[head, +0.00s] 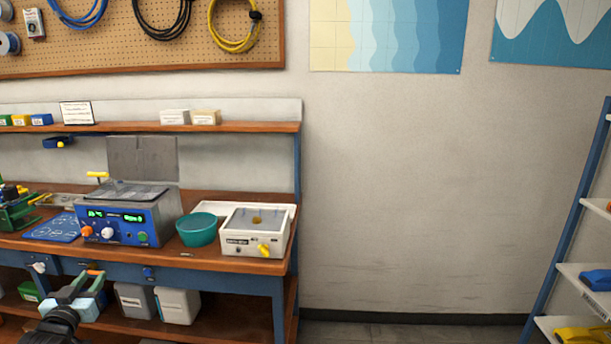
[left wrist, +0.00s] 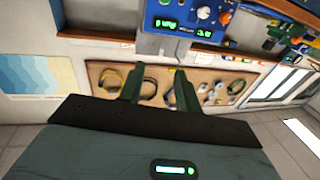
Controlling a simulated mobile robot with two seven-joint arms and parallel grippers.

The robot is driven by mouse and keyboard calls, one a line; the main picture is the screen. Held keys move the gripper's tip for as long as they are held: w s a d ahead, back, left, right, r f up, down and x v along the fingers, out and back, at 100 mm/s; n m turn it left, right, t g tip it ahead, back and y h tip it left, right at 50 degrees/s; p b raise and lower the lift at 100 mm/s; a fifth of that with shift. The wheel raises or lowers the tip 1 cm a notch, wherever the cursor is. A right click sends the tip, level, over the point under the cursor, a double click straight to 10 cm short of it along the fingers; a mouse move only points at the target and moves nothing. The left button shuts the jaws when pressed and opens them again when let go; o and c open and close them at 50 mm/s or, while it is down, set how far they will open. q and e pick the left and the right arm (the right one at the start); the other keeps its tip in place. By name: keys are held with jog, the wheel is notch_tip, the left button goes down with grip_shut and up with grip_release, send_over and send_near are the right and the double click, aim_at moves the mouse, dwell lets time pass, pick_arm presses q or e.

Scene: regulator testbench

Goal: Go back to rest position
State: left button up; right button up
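My left gripper (head: 86,283) is at the lower left of the head view, in front of the workbench (head: 240,262) and below its top. In the left wrist view my left gripper (left wrist: 158,72) shows two dark green fingers set apart with nothing between them. It is open and empty. My right gripper is in neither view.
On the bench stand a blue regulator unit (head: 125,222) with green displays, a teal bowl (head: 197,230) and a white box (head: 254,232) with a yellow knob. Grey bins (head: 178,305) sit on the lower shelf. A blue-framed rack (head: 575,215) stands at right. Floor between is clear.

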pick_arm(q)
jog(key=s+d+f+m+g+h, duration=0.25)
jog(key=s+d+f, duration=0.35)
jog(key=s+f, duration=0.4)
jog(key=s+d+f+m+g+h, duration=0.1)
jog(key=s+d+f+m+g, duration=0.2)
jog(key=s+d+f, duration=0.65)
jog(key=s+d+f+m+g+h, duration=0.1)
jog(key=s+d+f, duration=0.15)
jog(key=s, duration=0.45)
jog(key=s+d+f+m+g, duration=0.1)
jog(key=s+d+f+g, duration=0.15)
jog(key=s, duration=0.45)
jog(key=s+d+f+m+g+h, duration=0.1)
jog(key=s+d+f+m, duration=0.1)
jog(key=s+f, duration=0.3)
jog(key=s+d+n+t, duration=0.1)
jog(key=d+n, duration=0.4)
jog(key=d, duration=0.6)
jog(key=shift+s+d+r+n, duration=0.35)
jog(key=shift+s+d+r, duration=0.05)
jog(key=shift+s, duration=0.15)
